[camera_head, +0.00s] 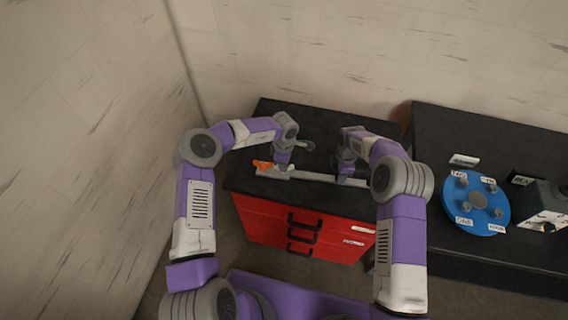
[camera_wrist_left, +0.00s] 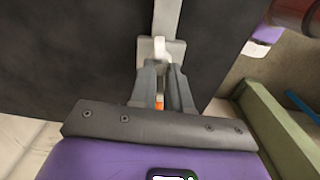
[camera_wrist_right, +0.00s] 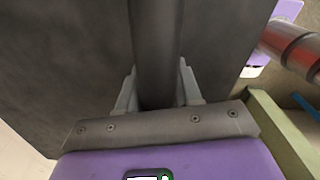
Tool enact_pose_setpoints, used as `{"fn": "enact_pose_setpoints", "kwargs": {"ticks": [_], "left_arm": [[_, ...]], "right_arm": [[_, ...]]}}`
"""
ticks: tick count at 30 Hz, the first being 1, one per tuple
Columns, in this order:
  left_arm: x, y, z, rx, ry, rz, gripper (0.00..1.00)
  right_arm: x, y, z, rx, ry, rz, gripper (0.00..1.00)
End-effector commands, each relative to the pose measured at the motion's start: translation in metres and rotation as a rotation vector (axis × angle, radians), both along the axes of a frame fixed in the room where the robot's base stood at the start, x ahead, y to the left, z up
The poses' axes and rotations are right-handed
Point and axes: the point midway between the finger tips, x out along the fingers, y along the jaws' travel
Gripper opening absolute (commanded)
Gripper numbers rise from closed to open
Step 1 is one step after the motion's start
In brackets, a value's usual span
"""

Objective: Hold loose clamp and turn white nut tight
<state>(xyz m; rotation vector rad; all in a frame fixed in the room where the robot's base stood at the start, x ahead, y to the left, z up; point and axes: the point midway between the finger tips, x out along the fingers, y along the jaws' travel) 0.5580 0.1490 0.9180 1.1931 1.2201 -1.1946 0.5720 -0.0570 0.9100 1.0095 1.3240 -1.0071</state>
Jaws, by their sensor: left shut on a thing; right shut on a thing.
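A long grey bar (camera_head: 315,177), which looks like the clamp's, lies across the black tabletop. An orange piece (camera_head: 262,166) is at its left end. My left gripper (camera_head: 283,166) points down near that end and is shut on a small white piece, seemingly the white nut (camera_wrist_left: 160,47). Some orange shows between its fingers in the left wrist view. My right gripper (camera_head: 346,178) is shut on the bar further right; the bar (camera_wrist_right: 156,45) runs between its fingers in the right wrist view. The fingers hide much of the nut and its seat.
The black tabletop (camera_head: 265,112) sits on a red drawer cabinet (camera_head: 265,222) with black handles. A small grey-blue object (camera_head: 304,145) is behind my left gripper. To the right, another black table holds a blue disc (camera_head: 476,216) with labels and a grey box (camera_head: 545,205).

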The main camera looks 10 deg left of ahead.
Motion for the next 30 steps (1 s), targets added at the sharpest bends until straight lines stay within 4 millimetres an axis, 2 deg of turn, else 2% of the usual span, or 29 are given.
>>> {"fn": "enact_pose_setpoints", "kwargs": {"ticks": [9,24,25,29,30], "left_arm": [[0.0019,-0.0001,0.0022,-0.001,-0.006,-0.102,0.0],[0.0019,0.0,0.0022,-0.001,-0.006,-0.117,0.0],[0.0019,0.0,0.0022,-0.001,-0.006,-0.117,0.21],[0.0014,0.0,0.0015,-0.001,-0.004,-0.117,0.41],[0.0012,0.0,0.0013,-0.001,-0.004,-0.117,0.42]], "right_arm": [[-0.0017,-0.0015,-0.0019,-0.005,0.006,0.003,0.0],[-0.002,-0.0017,-0.0023,-0.005,0.007,0.003,0.0],[-0.002,-0.0017,-0.0024,-0.005,0.007,0.003,0.0],[-0.002,-0.0014,-0.0022,-0.004,0.006,0.002,0.0],[-0.0019,-0.0014,-0.0021,-0.004,0.006,0.002,0.0]]}}
